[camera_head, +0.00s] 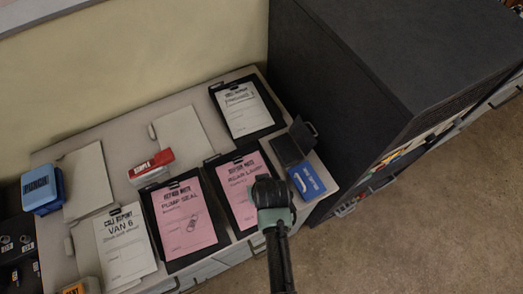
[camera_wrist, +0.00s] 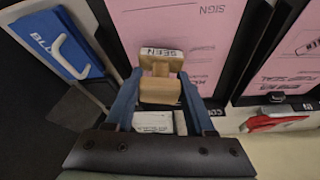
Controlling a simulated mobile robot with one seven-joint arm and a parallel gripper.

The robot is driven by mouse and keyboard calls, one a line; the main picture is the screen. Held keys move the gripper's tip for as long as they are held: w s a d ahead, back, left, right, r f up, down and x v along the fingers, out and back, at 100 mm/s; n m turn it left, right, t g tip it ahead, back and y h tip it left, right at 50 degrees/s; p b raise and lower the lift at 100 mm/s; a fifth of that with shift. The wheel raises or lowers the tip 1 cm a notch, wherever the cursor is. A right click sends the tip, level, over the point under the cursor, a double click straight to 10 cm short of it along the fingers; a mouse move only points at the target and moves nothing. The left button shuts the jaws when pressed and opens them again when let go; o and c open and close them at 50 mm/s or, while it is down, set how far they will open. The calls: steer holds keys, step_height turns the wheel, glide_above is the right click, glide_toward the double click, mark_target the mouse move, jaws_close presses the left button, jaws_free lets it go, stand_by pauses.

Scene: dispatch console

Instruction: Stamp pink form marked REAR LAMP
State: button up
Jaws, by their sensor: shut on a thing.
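The pink form marked REAR LAMP (camera_head: 235,172) lies on a black clipboard on the console. In the wrist view its pink sheet (camera_wrist: 215,55) lies beyond my fingers, with the word SIGN on it. My gripper (camera_head: 274,192) is over the form's lower right edge. In the wrist view my gripper (camera_wrist: 158,92) is shut on a wooden stamp (camera_wrist: 160,90) labelled SEEN. The stamp's face is hidden, and I cannot tell whether it touches the paper. No stamp mark shows on the visible part of this form.
The pink PUMP SEAL form (camera_head: 182,225) lies to the left, with the white VAN 6 form (camera_head: 122,245) beyond. A red and white object (camera_head: 151,167) and a tall dark cabinet (camera_head: 340,100) stand nearby.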

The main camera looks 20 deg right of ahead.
steer(key=shift+f, duration=0.55)
stand_by(1.2)
step_height(320, 180, up, 7)
steer(key=p, duration=0.6)
steer(key=shift+r+p, duration=0.15)
steer(key=shift+p, duration=0.2)
stand_by(0.6)
